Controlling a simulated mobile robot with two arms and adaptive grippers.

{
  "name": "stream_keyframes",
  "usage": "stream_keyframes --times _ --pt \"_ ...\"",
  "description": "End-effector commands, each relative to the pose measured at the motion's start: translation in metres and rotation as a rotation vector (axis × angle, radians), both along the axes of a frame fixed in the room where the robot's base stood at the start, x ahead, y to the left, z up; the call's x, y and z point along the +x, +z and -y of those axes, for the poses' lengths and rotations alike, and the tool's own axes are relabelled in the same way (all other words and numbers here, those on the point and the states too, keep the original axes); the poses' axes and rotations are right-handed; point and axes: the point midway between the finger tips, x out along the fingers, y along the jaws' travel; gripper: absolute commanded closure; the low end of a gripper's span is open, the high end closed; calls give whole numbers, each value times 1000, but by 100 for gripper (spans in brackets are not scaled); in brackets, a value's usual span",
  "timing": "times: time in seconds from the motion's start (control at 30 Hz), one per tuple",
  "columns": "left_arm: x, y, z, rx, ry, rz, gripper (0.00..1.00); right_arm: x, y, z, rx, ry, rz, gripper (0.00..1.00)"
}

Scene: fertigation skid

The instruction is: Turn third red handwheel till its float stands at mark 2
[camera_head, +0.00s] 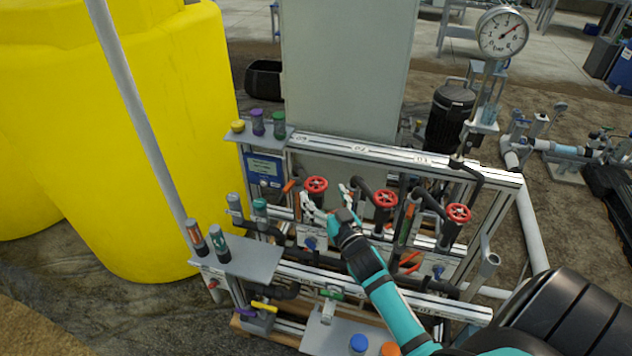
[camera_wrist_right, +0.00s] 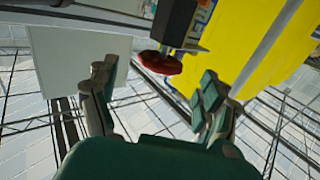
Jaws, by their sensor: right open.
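Three red handwheels stand along the skid frame in the head view: left (camera_head: 316,184), middle (camera_head: 385,198) and right (camera_head: 458,212). Counted from the left, the right one is third. My right gripper (camera_head: 326,196) is open and empty, near the left handwheel and left of the middle one, away from the right one. In the right wrist view one red handwheel (camera_wrist_right: 160,62) shows beyond and between the spread fingers (camera_wrist_right: 157,82), apart from them. Upright tubes stand beside the wheels; their floats and marks are too small to read. My left gripper is out of view.
A yellow tank (camera_head: 140,130) stands left of the skid. A pressure gauge (camera_head: 502,33) rises at the back right. Grey shelves (camera_head: 245,262) with small bottles are at the left front. Blue (camera_head: 358,343) and orange (camera_head: 390,349) caps sit in front. Pipes and rails crowd the wheels.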

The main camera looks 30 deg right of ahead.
Motion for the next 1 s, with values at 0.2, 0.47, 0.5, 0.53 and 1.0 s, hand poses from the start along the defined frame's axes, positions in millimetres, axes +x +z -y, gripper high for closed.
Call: stream_keyframes --times 0.2,0.47,0.5,0.53,1.0 --pt "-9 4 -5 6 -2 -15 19 37 1 6 0 1 2 19" --pt "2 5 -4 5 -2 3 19 52 0 9 -1 1 0 19" --pt "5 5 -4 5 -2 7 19 52 0 9 -1 1 0 19" --pt "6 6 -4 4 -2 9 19 52 0 9 -1 1 1 19" --pt "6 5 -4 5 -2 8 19 52 0 9 -1 1 0 59"
